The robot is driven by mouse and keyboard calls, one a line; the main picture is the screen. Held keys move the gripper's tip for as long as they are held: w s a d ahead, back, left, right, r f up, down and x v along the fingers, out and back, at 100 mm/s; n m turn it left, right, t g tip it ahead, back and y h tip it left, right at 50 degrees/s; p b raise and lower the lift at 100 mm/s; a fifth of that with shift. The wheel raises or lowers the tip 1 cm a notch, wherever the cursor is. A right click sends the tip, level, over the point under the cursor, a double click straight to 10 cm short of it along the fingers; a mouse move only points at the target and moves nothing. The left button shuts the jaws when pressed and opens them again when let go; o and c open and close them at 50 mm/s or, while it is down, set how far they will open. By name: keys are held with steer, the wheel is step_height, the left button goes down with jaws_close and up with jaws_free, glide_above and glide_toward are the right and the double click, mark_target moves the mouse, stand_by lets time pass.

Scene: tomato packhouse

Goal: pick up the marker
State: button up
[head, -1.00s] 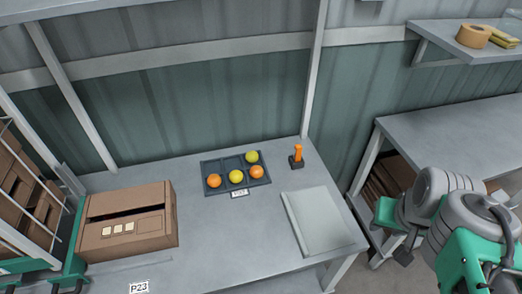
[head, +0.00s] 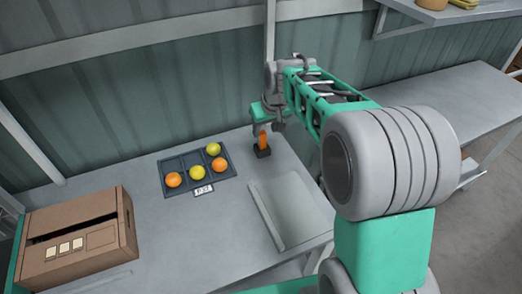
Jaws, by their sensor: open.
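The orange marker (head: 263,139) stands upright in a small dark base (head: 262,152) on the grey table, right of the fruit tray. My gripper (head: 264,131) is at the marker's upper end, pointing down from behind and above. It is open. The marker's top is partly hidden by the gripper, and I cannot tell whether the fingers touch it.
A dark divided tray (head: 204,178) with several orange and yellow round fruits lies left of the marker. A grey flat board (head: 290,209) lies in front of it. A cardboard box (head: 78,262) stands at the left. A ribbed wall rises behind.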

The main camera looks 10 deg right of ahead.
mark_target(263, 134)
steer(key=w+f, duration=0.2)
steer(key=shift+w+f, duration=0.35)
steer(key=shift+w, duration=0.05)
steer(key=x, duration=0.3)
steer(key=p+x, duration=0.1)
steer(key=x, duration=0.2)
steer(key=shift+w+d+f, duration=0.15)
steer(key=shift+d+f, duration=0.05)
steer(key=shift+f, duration=0.2)
jaws_close()
